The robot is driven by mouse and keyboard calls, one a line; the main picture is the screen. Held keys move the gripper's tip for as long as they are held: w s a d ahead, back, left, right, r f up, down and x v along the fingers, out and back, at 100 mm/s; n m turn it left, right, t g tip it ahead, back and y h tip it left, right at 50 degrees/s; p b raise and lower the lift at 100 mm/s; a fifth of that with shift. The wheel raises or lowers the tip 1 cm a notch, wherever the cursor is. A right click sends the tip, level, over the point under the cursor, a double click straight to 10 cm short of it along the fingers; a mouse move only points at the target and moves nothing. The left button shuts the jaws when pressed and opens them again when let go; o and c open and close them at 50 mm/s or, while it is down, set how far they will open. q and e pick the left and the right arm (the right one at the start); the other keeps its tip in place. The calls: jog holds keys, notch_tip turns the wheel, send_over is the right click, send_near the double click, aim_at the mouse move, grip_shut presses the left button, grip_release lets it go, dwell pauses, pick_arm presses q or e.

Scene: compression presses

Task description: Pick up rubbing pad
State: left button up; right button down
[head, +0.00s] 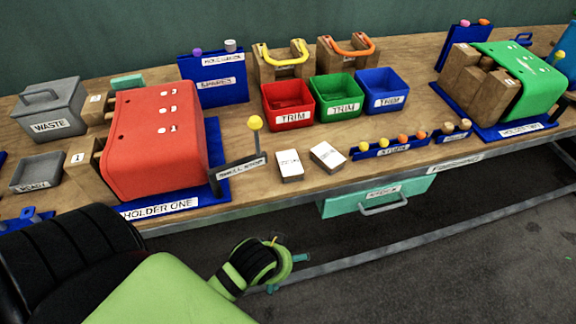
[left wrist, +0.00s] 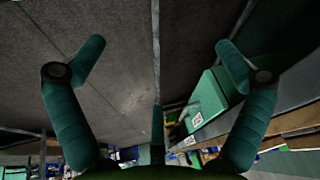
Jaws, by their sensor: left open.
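I cannot tell for certain which thing is the rubbing pad. A flat teal-green block (head: 127,82) lies at the back left of the bench, behind the red press cover, and may be it. Two small white labelled blocks (head: 289,165) lie near the bench front, their print too small to read. My left gripper (head: 286,272) is in front of and below the bench edge, apart from everything. In the left wrist view its fingers (left wrist: 162,47) are spread and empty, with floor beyond. My right gripper is not in view.
The red press (head: 160,140) marked HOLDER ONE stands left on the wooden bench. Red, green and blue TRIM bins (head: 337,104) stand mid-bench. A teal drawer (head: 378,196) hangs under the front edge. A green-covered press (head: 518,82) is right. Floor before the bench is clear.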

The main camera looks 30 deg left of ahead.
pick_arm(q)
jog(key=w+d+r+m+t+h, duration=0.1)
jog(key=w+d+r+m+t, duration=0.2)
jog(key=w+r+m+t, duration=0.55)
jog(key=w+d+r+m+t+h, duration=0.1)
jog(key=w+d+r+m+t, duration=0.25)
jog(key=w+r, duration=1)
jog(key=s+d+r+m+g+h, duration=0.1)
jog(key=s+d+r+m+h, duration=0.1)
jog(key=d+r+m+h, duration=1.45)
jog(key=m+g+y, duration=1.6)
jog(key=m+y, duration=0.3)
jog(key=m, duration=1.2)
send_over(294, 161)
jog(key=shift+n+h, duration=0.25)
notch_tip(294, 161, down, 21)
jog(key=shift+r, duration=0.15)
jog(key=shift+a+f+p, duration=0.1)
jog(key=shift+f+p, duration=0.2)
jog(key=shift+p, duration=0.05)
notch_tip(294, 161, down, 6)
jog(key=p, duration=0.2)
jog(key=shift+r+p, duration=0.25)
jog(key=shift+p, duration=0.1)
jog(key=shift+f, duration=0.35)
jog(key=c, duration=1.1)
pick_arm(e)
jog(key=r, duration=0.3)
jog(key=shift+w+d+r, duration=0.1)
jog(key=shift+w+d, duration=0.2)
